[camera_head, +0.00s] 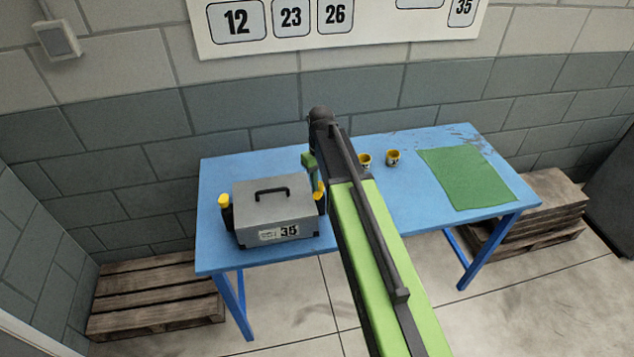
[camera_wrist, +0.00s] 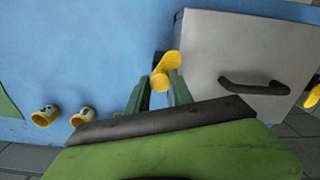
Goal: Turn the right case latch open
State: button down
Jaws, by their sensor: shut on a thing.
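The grey case (camera_head: 272,212) stands on the blue table with its lid down and a black handle on top. The right case latch (camera_head: 320,188) is a yellow piece at the case's right side, partly hidden by my arm. In the wrist view the yellow latch (camera_wrist: 165,70) stands beside the case (camera_wrist: 215,55). My gripper (camera_wrist: 160,84) has its two dark green fingers shut on this latch, one on each side. In the head view my gripper (camera_head: 314,178) is at the case's right side. The left latch (camera_head: 224,200) has a yellow top on a black body.
The blue table (camera_head: 375,232) also bears two small yellow-and-grey cups (camera_head: 393,157) behind and right of my arm, and a green mat (camera_head: 466,178) at the right. A block wall is close behind. Wooden pallets (camera_head: 150,296) lie on the floor at both sides.

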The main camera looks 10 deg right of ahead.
aim_at(320, 184)
jog(key=n, duration=0.5)
jog(key=shift+w, duration=0.15)
jog(key=shift+a+n, duration=0.1)
jog(key=shift+n, duration=0.3)
jog(key=c, duration=1.1)
grip_release()
jog(key=shift+f, duration=0.1)
notch_tip(320, 184, up, 18)
jog(key=p, duration=1.7)
jog(key=shift+f, duration=0.25)
